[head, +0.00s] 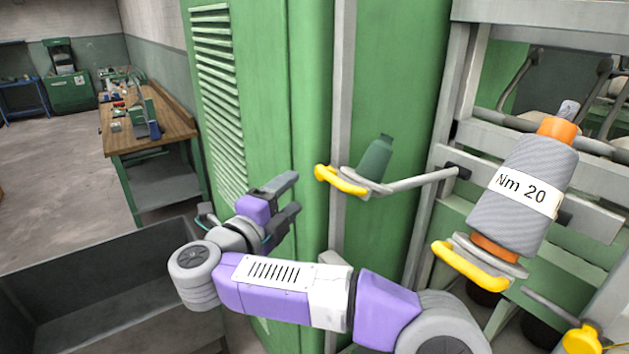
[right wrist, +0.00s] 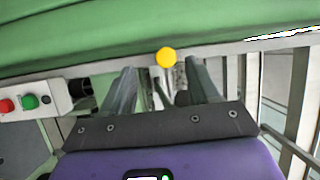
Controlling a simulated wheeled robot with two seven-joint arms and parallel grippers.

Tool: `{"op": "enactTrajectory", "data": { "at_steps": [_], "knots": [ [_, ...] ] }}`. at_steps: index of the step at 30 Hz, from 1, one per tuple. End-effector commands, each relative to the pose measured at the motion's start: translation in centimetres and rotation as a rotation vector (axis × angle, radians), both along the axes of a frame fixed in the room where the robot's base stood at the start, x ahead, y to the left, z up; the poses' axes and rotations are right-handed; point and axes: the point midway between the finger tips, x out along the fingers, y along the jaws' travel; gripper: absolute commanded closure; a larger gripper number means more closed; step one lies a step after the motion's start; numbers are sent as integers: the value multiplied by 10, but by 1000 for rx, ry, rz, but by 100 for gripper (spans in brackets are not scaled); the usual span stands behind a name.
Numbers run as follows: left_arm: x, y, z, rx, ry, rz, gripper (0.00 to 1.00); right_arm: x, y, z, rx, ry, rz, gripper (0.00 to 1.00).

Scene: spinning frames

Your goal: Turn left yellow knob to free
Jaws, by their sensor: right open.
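The left yellow knob (head: 340,181) is a curved yellow handle at the end of a grey arm, beside a dark green empty bobbin-like piece (head: 376,158). My right gripper (head: 292,194) is open and empty, a short way left of this knob in the head view, its fingers pointing toward it. In the right wrist view a round yellow knob end (right wrist: 167,57) shows ahead, between the directions of the two open fingers (right wrist: 162,80). I see no contact with it. My left gripper is not in view.
A second yellow handle (head: 470,266) sits under a grey spool labelled "Nm 20" (head: 525,195). Another yellow knob (head: 582,341) is at lower right. A green machine cabinet (head: 255,90) stands behind my gripper. A dark bin (head: 90,290) lies at lower left. Red and green buttons (right wrist: 28,102) show at left in the wrist view.

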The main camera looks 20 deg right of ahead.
Motion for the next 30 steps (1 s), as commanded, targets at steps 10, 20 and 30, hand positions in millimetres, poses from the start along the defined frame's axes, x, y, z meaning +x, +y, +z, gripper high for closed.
{"op": "enactTrajectory", "data": {
  "at_steps": [10, 20, 30],
  "knots": [
    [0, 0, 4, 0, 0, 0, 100, 5, -30, 13, 61, -6, -52, 40],
    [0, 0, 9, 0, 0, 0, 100, 32, -58, 12, 58, -8, -47, 40],
    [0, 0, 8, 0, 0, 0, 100, 34, -60, 12, 58, -8, -45, 44]
  ]
}}
